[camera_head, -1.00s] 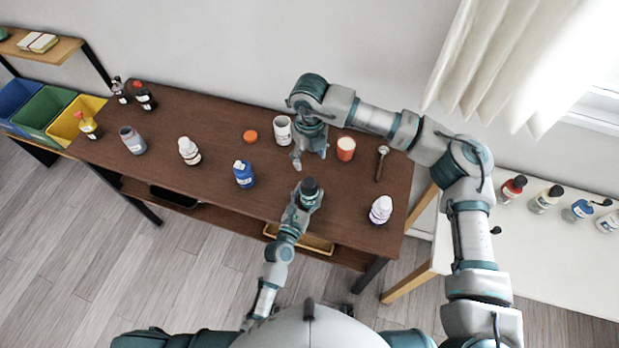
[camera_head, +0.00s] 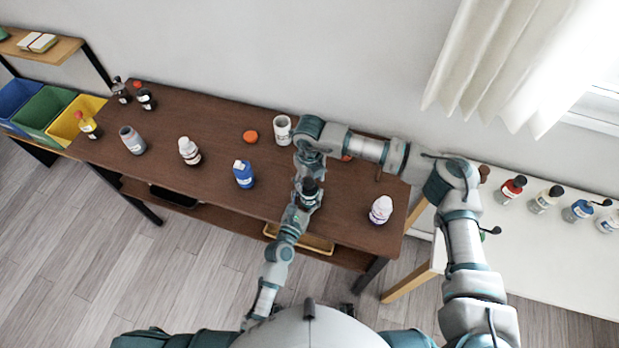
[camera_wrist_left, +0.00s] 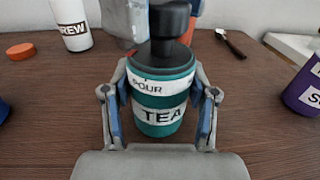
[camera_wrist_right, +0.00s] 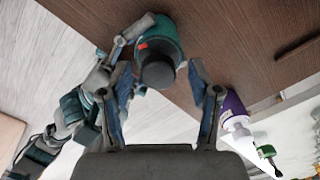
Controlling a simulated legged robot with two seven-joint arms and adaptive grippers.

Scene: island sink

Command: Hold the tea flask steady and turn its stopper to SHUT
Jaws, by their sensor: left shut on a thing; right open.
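The tea flask is teal with white bands reading POUR and TEA and stands upright on the brown table in the left wrist view (camera_wrist_left: 160,103). Its black stopper (camera_wrist_left: 170,25) is on top. My left gripper (camera_wrist_left: 160,110) is shut on the flask's body, one finger on each side. My right gripper (camera_wrist_right: 162,80) is open, with its fingers on either side of the dark stopper (camera_wrist_right: 158,72), seen from above in the right wrist view. A red mark shows on the flask's top near the stopper.
My right arm partly hides an orange cup (camera_head: 346,156).

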